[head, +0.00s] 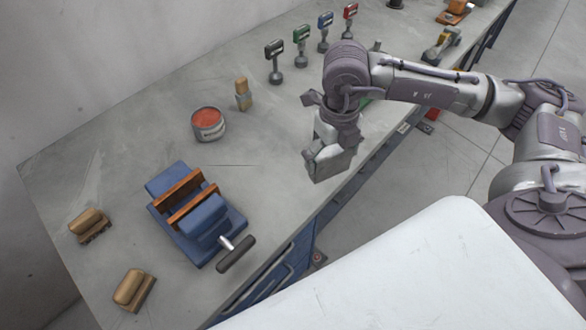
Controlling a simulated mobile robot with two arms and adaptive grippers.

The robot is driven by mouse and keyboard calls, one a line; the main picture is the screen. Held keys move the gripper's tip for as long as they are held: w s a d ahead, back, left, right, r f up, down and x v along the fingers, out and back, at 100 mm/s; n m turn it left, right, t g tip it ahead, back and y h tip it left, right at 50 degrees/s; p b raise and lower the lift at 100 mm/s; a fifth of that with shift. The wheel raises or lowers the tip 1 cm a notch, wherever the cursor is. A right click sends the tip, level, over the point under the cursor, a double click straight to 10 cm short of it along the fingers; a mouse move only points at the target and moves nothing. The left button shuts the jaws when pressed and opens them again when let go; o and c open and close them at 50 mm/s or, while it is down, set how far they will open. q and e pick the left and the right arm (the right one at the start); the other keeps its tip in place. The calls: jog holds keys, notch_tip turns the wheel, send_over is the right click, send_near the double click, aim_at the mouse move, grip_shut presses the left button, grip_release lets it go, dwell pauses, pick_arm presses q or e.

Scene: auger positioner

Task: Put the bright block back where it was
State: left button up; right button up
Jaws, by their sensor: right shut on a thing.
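My right gripper (326,158) reaches in from the right and points down over the front part of the grey bench. It is shut on a pale grey-white block (334,167), which seems to be the bright block. The fingers and wrist cover part of it. The block appears at or just above the bench top near the front edge; I cannot tell if it touches. My left gripper is not in view.
A blue vise (205,215) with wooden jaw faces stands at the left, its handle towards the front edge. A red-topped tin (208,124), a small wooden piece (243,95), two brushes (89,226) and several coloured-top stamps (275,60) stand around. The bench middle is clear.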

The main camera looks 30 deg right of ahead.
jog(key=m, duration=0.2)
jog(key=d+m, duration=0.1)
jog(key=m, duration=0.1)
jog(key=shift+w+d+r+m, duration=0.1)
jog(key=shift+w+m, duration=0.1)
jog(key=shift+m, duration=0.2)
jog(key=shift+w+p, duration=0.3)
jog(key=shift+w+a+f+p, duration=0.7)
jog(key=shift+w+f+p, duration=0.2)
jog(key=shift+w+f, duration=0.75)
jog(key=shift+w+a+f+p, duration=0.75)
jog(key=shift+w+f+p, duration=0.2)
jog(key=shift+w+f, duration=0.75)
jog(key=shift+w+a+f+p, duration=0.7)
jog(key=shift+w+f+p, duration=0.2)
jog(key=shift+w+f, duration=0.85)
jog(key=shift+f, duration=0.35)
jog(key=shift+f, duration=0.15)
jog(key=o, duration=1.5)
jog(key=shift+f, duration=0.1)
jog(key=shift+c, duration=0.2)
jog(key=shift+s, duration=0.2)
